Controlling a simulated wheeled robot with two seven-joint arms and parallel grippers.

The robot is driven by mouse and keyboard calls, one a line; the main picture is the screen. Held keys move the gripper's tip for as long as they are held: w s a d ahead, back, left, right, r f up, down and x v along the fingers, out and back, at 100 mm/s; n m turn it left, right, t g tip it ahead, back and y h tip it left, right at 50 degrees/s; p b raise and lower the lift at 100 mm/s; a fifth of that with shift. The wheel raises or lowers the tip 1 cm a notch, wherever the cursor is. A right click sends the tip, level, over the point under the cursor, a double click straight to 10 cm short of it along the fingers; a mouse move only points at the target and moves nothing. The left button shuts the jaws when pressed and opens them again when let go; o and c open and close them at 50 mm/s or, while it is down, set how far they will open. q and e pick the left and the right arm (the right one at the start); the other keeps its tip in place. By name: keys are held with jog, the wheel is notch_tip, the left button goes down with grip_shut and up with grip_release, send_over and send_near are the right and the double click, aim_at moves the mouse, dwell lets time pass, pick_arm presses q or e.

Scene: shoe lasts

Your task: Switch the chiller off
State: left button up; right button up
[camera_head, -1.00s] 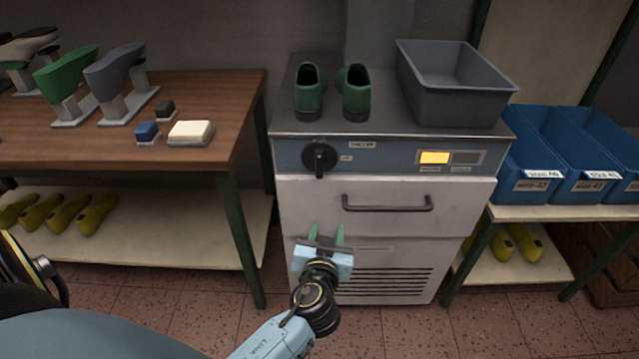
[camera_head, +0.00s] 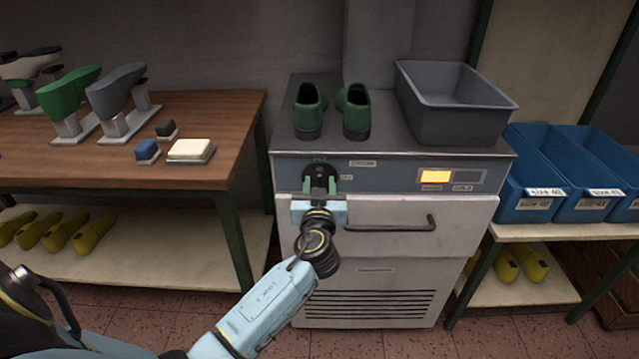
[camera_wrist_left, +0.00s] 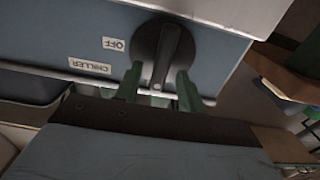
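The chiller (camera_head: 465,212) is a white cabinet with a blue-grey control panel. Its black rotary knob (camera_head: 308,168) is on the panel's left; the wrist view shows the knob's bar handle (camera_wrist_left: 170,48) upright in the picture. An OFF label (camera_wrist_left: 114,44) and a CHILLER label (camera_wrist_left: 90,66) are beside it. An amber lamp (camera_head: 434,176) is lit, next to a dark one (camera_head: 467,177). My left gripper (camera_head: 320,184) is open in front of the knob, its green fingers either side of the handle's near end. Contact cannot be told. My right gripper is not in view.
Green shoes (camera_head: 311,112) and a grey bin (camera_head: 452,128) stand on the chiller. A drawer handle (camera_head: 395,226) sticks out below the panel. A wooden table (camera_head: 90,172) with lasts is at left, blue bins (camera_head: 530,205) at right.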

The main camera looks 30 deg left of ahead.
pick_arm(q)
jog(key=shift+w+a, duration=0.3)
jog(key=shift+w, duration=0.15)
grip_shut()
